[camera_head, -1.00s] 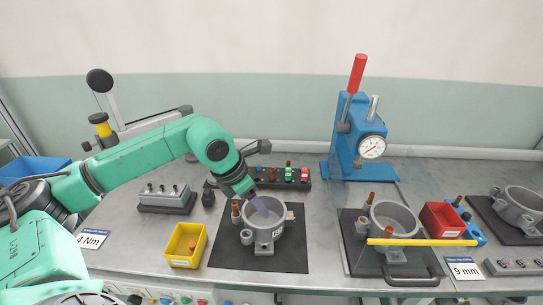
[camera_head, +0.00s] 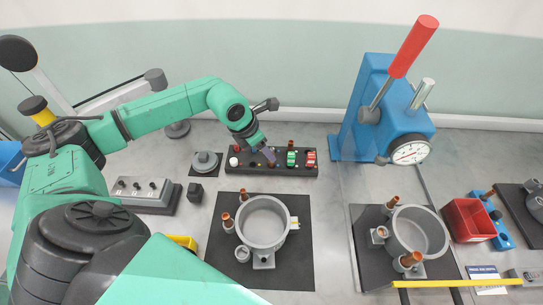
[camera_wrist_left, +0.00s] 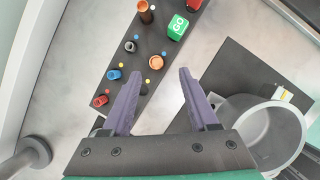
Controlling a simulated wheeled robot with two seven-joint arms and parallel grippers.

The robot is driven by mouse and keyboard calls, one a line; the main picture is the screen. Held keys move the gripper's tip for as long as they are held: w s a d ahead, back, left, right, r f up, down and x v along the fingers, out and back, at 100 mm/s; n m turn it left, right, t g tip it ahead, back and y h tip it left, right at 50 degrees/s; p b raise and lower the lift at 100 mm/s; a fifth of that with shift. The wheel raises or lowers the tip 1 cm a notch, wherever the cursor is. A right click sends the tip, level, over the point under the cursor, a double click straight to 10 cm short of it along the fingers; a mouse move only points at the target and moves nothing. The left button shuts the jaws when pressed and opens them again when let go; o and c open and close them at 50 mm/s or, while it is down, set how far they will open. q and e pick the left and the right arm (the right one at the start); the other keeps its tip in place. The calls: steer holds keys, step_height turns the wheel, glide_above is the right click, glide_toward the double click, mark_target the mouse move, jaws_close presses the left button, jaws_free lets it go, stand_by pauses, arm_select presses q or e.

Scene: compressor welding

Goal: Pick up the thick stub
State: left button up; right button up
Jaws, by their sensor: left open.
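A dark rack (camera_head: 215,163) holds several small parts beside coloured dots. In the left wrist view, a short copper stub (camera_wrist_left: 156,62) sits in the rack (camera_wrist_left: 125,62), and a taller copper tube (camera_wrist_left: 146,12) stands farther up. I cannot tell for sure which is the thick stub. My left gripper (camera_head: 268,157) is over the rack, pointing down. In the wrist view it (camera_wrist_left: 160,72) is open and empty, with the short copper stub appearing between its fingertips. The height between them is unclear. My right gripper is not in view.
A grey compressor pot (camera_head: 263,222) with copper stubs stands on a black mat (camera_head: 225,265) in front. A blue press (camera_head: 365,90) stands right of the rack.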

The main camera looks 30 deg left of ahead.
arm_select(q)
steer(key=p+x, duration=0.1)
steer(key=x, duration=0.1)
steer(key=p+x, duration=0.1)
steer(key=x, duration=0.2)
steer(key=shift+w+a+f+p, duration=0.1)
steer(key=shift+w+f+p, duration=0.2)
steer(key=shift+w+p, duration=0.1)
steer(key=shift+f, duration=0.45)
jaws_close()
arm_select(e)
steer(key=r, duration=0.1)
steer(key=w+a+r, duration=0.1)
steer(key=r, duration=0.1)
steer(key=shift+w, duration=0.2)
